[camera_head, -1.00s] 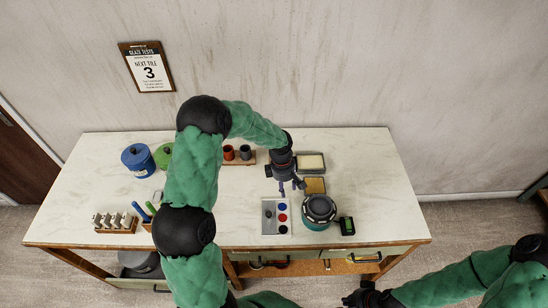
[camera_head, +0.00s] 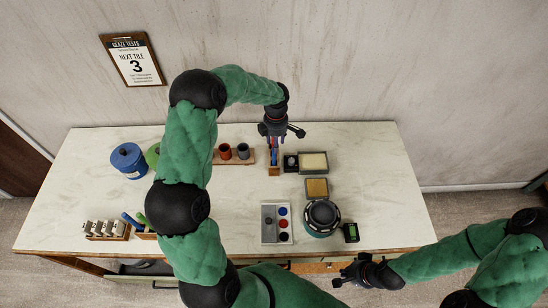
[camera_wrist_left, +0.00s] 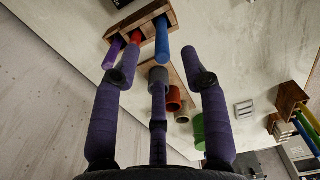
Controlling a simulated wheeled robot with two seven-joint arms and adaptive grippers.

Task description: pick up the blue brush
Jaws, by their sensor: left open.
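The blue brush (camera_wrist_left: 161,42) stands with red (camera_wrist_left: 134,42) and purple (camera_wrist_left: 110,55) ones in a small wooden holder (camera_wrist_left: 150,16). My left gripper (camera_head: 273,131) is open and empty behind and above the holder. In the left wrist view, its spread fingers (camera_wrist_left: 157,80) point at the brushes, with the blue one ahead between them, apart from them. My right gripper (camera_head: 347,276) is off the table's front edge; its finger opening is unclear.
Right of the holder are a dark-framed tray (camera_head: 313,162) and a small dark box (camera_head: 290,162). A rack with cups (camera_head: 225,152) is left. A round teal-and-black device (camera_head: 322,217) and a palette (camera_head: 270,225) are nearer. Another holder with blue and green tools (camera_head: 132,221) is far left.

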